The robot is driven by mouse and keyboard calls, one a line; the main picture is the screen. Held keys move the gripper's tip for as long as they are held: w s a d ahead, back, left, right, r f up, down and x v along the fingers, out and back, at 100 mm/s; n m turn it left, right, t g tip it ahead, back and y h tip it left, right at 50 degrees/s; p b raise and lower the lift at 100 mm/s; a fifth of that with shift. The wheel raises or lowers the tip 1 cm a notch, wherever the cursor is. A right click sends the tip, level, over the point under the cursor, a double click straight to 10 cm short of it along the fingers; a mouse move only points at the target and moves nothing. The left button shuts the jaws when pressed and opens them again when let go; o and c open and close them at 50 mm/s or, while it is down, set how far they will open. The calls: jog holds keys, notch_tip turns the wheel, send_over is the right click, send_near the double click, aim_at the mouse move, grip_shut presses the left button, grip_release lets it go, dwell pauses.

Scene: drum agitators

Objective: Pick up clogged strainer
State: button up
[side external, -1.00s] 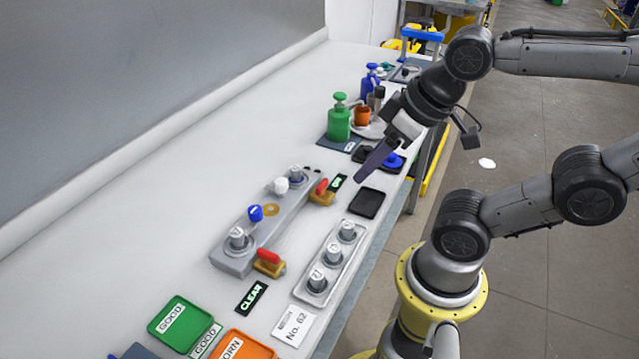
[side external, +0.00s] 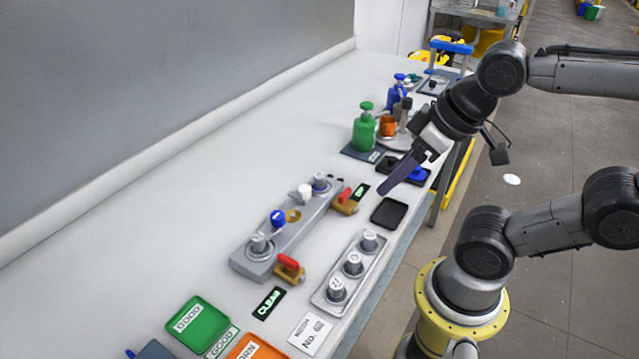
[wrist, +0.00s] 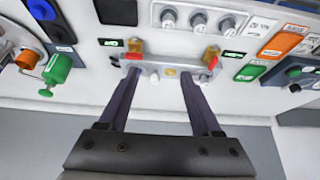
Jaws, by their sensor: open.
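A grey block (side external: 290,232) on the bench holds capped cylinders, with a white cap (side external: 304,192), a blue cap (side external: 278,217) and a brass ring (side external: 293,216) on or beside it. Two red-handled valves (side external: 289,262) sit at its ends. A tray (side external: 322,303) holds three grey labelled cylinders (side external: 353,262). I cannot tell which part is the clogged strainer. My gripper (side external: 384,192) is open and empty above the bench, near the block's far end. In the wrist view its fingers (wrist: 158,78) are spread, with the block (wrist: 165,68) beyond them.
A black dish (side external: 389,212) lies below my gripper. A green pump bottle (side external: 364,132) and an orange cup (side external: 387,126) stand farther back. Green (side external: 198,326) and orange (side external: 262,348) trays lie at the near end. The bench along the wall is clear.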

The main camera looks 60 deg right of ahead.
jog(key=w+r+m+g, duration=0.1)
jog(key=w+r+m, duration=0.45)
jog(key=m, duration=0.65)
jog(key=m+g, duration=0.5)
jog(key=m, duration=0.4)
send_over(319, 176)
jog(key=f, duration=1.1)
jog(key=shift+a+f, duration=0.2)
jog(key=shift+f, duration=0.15)
jog(key=shift+d+f, duration=0.15)
jog(key=shift+f, duration=1.35)
jog(key=shift+d+f, duration=0.15)
jog(key=shift+f, duration=1.35)
grip_shut()
